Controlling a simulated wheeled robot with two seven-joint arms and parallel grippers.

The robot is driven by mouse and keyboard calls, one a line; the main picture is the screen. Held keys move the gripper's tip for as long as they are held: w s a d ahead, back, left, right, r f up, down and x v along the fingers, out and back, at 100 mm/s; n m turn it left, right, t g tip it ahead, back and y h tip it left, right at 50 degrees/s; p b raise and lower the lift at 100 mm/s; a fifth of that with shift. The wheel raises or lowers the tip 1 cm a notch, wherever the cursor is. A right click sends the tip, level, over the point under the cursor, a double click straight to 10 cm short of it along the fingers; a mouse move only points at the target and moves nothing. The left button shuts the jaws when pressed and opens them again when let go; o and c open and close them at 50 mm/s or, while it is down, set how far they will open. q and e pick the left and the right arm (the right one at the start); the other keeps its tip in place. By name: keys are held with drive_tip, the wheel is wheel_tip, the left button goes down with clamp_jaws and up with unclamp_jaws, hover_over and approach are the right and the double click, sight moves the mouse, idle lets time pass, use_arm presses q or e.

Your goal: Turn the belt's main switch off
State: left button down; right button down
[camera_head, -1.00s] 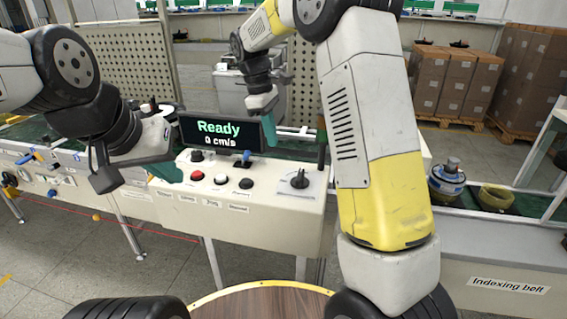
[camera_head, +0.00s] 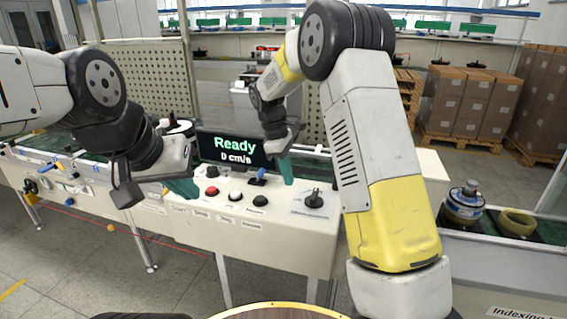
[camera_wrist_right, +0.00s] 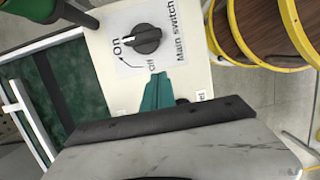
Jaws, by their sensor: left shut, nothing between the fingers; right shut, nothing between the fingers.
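The main switch (camera_head: 314,199) is a black rotary knob on a white plate at the right end of the console top. In the right wrist view the knob (camera_wrist_right: 147,39) sits between the printed "On" and "Off", and its pale mark appears to face "On". My right gripper (camera_head: 287,172) is shut and empty, its teal fingertips just left of the knob in the head view. In the wrist view the right fingertips (camera_wrist_right: 157,88) point at the plate, apart from the knob in the picture. My left gripper (camera_head: 184,188) is shut and empty near the console's left end.
The display (camera_head: 232,149) reads "Ready, 0 cm/s". A red button (camera_head: 212,191), a white button (camera_head: 236,195), a black button (camera_head: 260,201) and a blue-based switch (camera_head: 257,178) are left of the knob. A motor part (camera_head: 465,203) and yellow ring (camera_head: 517,222) are at right.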

sight(315, 199)
drive_tip(key=x, duration=0.4)
drive_tip(key=shift+s+d, duration=0.2)
drive_tip(key=shift+d, duration=0.4)
drive_tip(key=shift+s+d, duration=0.25)
drive_tip(key=shift+d, duration=0.3)
drive_tip(key=shift+s+d, duration=0.25)
drive_tip(key=shift+d, duration=0.5)
